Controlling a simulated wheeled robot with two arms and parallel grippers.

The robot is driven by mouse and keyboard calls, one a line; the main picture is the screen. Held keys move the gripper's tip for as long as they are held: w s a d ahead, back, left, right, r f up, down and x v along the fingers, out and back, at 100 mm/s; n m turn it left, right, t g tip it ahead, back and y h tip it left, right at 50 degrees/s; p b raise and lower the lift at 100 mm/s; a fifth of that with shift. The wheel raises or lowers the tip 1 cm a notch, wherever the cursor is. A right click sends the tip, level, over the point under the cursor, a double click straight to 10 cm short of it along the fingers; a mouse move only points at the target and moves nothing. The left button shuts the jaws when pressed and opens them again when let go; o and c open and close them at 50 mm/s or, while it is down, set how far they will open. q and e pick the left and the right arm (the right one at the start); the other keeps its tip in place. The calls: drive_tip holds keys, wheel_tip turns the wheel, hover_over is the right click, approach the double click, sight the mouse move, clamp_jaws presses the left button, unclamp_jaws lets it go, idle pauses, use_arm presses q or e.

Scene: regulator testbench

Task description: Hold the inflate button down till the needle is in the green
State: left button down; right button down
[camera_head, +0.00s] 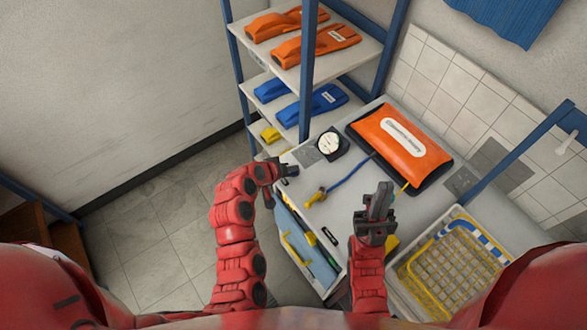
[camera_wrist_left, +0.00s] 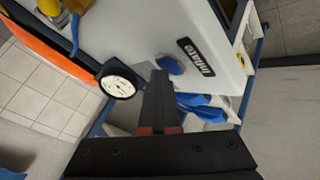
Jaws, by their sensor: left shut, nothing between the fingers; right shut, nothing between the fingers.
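The blue inflate button (camera_wrist_left: 170,65) sits beside the black "Inflate" label (camera_wrist_left: 196,57) on the white bench panel in the left wrist view. My left gripper (camera_wrist_left: 159,74) is shut and empty, its tips right at the button's edge; I cannot tell whether they touch it. The button is not visible in the head view, where my left gripper (camera_head: 287,171) is at the bench's left edge. The round gauge (camera_head: 329,145) stands on the bench top and also shows in the left wrist view (camera_wrist_left: 119,83); its needle is too small to read. My right gripper (camera_head: 382,192) is shut and empty above the bench front.
A blue hose with a yellow fitting (camera_head: 317,197) lies on the bench top. A shelf (camera_head: 352,45) with orange and blue pouches stands behind left. A yellow wire basket (camera_head: 452,262) is at right.

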sight(292, 174)
use_arm(q)
drive_tip(key=shift+r, duration=0.1)
idle(0.6)
drive_tip(key=shift+r+p, duration=0.4)
drive_tip(key=shift+r, duration=0.45)
drive_tip(key=shift+r+p, duration=1.1)
drive_tip(key=shift+r, duration=1.45)
drive_tip(key=shift+f, duration=0.15)
